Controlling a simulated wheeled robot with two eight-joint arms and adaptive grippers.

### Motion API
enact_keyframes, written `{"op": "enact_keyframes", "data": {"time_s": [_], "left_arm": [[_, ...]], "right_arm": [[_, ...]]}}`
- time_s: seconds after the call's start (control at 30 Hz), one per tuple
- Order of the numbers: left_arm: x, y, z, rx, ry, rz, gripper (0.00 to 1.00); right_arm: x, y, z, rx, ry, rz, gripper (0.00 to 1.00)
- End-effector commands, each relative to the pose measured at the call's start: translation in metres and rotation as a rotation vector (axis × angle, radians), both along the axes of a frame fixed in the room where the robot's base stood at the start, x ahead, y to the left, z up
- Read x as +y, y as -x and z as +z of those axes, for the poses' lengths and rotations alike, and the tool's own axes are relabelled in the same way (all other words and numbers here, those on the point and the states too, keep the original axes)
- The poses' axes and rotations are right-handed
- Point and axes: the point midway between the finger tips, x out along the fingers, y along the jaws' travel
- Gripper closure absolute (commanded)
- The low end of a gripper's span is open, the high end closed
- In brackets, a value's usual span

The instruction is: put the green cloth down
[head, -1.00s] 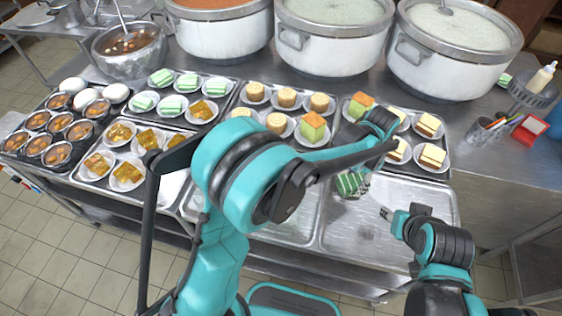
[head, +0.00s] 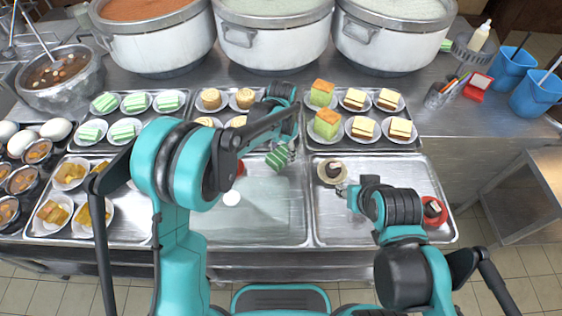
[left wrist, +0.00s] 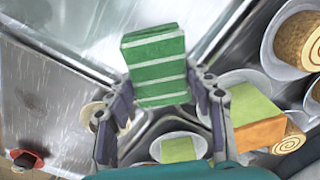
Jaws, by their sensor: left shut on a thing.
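The green cloth (head: 279,158) is a folded, striped bundle. My left gripper (head: 284,148) is shut on it, near the back right corner of the middle front tray (head: 250,238). In the left wrist view the cloth (left wrist: 155,65) sits between the two fingers (left wrist: 160,100), with bare metal tray beyond it. I cannot tell exactly how high it is above the tray. My right gripper (head: 345,190) is over the right front tray (head: 385,237), beside a small plate with a dark piece (head: 333,171). Its fingers are too small to read.
Plates of yellow-green cake (head: 326,123) and layered cake (head: 400,129) fill the tray behind. A red dish (head: 434,211) is on the right tray. Large stockpots (head: 275,38) line the back.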

Motion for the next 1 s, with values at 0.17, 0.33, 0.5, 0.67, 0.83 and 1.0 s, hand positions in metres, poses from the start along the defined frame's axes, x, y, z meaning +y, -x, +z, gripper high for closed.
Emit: {"op": "enact_keyframes", "data": {"time_s": [0.17,0.33,0.5,0.67,0.83,1.0], "left_arm": [[0.003,-0.001,-0.013,0.000,0.000,-0.001,0.84],[0.002,-0.001,-0.040,0.000,0.000,-0.001,0.84],[0.002,0.000,-0.042,0.000,0.000,-0.001,0.84],[0.002,0.000,-0.043,0.000,0.000,-0.001,0.84],[0.002,-0.001,-0.049,0.000,0.000,-0.001,0.84],[0.002,-0.001,-0.048,0.000,0.000,-0.001,0.27]], "right_arm": [[0.000,0.000,-0.006,0.000,0.000,0.000,0.60],[0.000,0.000,-0.017,0.000,0.000,0.000,0.60],[0.000,0.000,-0.016,0.000,0.000,0.000,0.60],[0.000,0.000,-0.017,0.000,0.000,0.000,0.60],[0.000,0.000,-0.022,0.000,0.000,0.000,0.60],[0.000,0.000,-0.021,0.000,0.000,0.000,0.60]]}}
